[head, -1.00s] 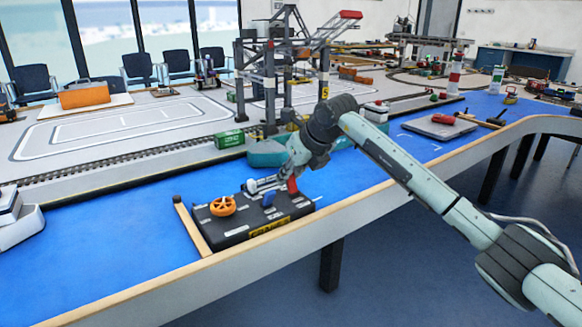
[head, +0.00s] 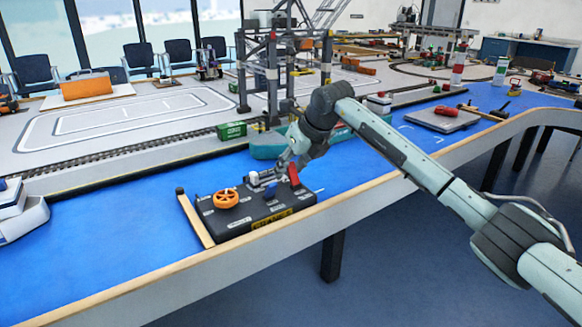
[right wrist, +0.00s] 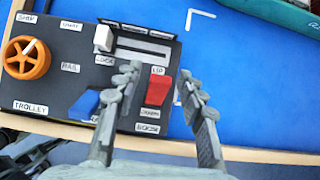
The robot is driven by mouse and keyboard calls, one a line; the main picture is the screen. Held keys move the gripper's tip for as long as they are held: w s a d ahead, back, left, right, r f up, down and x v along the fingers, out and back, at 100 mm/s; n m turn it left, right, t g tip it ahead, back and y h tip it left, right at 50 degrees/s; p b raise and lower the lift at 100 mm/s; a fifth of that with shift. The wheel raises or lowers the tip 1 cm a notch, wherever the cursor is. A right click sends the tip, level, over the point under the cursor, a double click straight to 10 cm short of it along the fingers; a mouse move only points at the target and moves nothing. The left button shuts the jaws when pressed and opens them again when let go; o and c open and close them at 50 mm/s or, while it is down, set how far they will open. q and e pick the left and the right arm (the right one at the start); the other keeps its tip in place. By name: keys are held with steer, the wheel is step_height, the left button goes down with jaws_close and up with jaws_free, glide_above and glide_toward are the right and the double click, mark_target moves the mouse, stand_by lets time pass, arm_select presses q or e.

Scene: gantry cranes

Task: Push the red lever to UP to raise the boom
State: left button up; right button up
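The black control box (head: 240,222) sits on the blue table top. Its red lever (head: 293,174) is at the right end; in the right wrist view the lever (right wrist: 157,90) has a label reading UP above it and another label below. My right gripper (head: 284,168) is low over the box. In the wrist view its two fingers (right wrist: 160,76) are spread, one on each side of the red lever, with gaps showing. The grey crane (head: 271,75) stands behind; its lattice boom (head: 326,16) points steeply up and is cut by the top edge. My left gripper is out of view.
The box also carries an orange wheel (right wrist: 26,58), a white switch (right wrist: 104,38) and a blue lever (right wrist: 84,104). A wooden strip (head: 196,222) lies along its left side. A teal boat-like hull (head: 268,146) is behind it.

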steer(key=v, duration=1.2)
stand_by(2.2)
